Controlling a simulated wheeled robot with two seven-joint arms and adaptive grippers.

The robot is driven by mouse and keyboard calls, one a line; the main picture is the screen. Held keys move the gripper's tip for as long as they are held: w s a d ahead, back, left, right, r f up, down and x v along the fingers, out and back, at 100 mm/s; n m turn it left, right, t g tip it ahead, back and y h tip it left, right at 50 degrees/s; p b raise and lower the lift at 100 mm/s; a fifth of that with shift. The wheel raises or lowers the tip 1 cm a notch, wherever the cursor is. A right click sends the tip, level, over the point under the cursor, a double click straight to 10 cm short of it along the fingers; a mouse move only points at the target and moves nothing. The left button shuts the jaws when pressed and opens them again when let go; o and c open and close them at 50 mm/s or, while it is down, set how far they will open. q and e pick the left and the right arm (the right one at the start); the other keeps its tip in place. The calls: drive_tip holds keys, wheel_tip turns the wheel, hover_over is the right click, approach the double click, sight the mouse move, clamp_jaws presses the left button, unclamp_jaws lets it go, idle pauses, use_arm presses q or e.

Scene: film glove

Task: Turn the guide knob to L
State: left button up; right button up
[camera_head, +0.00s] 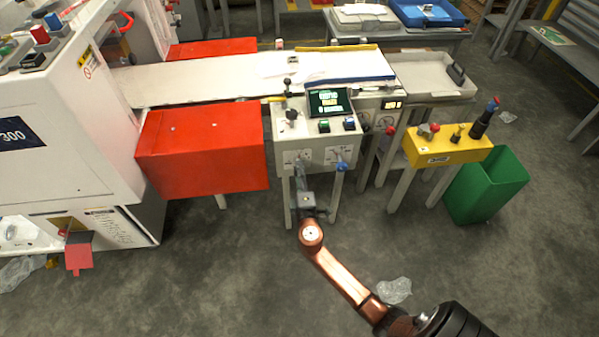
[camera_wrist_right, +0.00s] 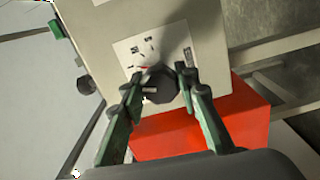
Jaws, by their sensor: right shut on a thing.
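A grey control box (camera_head: 315,133) stands beside the conveyor. Its front face carries two white dial plates, the left one (camera_head: 291,157) and the right one with a blue knob (camera_head: 341,164). My right gripper (camera_head: 301,182) is at the left plate. In the right wrist view my right gripper (camera_wrist_right: 162,76) has its two green fingers on either side of a dark round knob (camera_wrist_right: 158,90) and is shut on it. The white plate (camera_wrist_right: 150,47) behind it has small dark marks and a bit of red; the letters are too blurred to read. My left gripper is out of view.
A red cover box (camera_head: 205,150) stands left of the control box. A lit screen (camera_head: 330,102) and buttons sit on top. A yellow stand (camera_head: 447,146) and a green bin (camera_head: 487,187) are at right. The floor in front is mostly clear, with a crumpled film (camera_head: 394,290).

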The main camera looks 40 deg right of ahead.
drive_tip(key=o, duration=1.2)
drive_tip(key=shift+a, duration=0.1)
drive_tip(key=shift+c, duration=0.2)
drive_tip(key=v, duration=1.2)
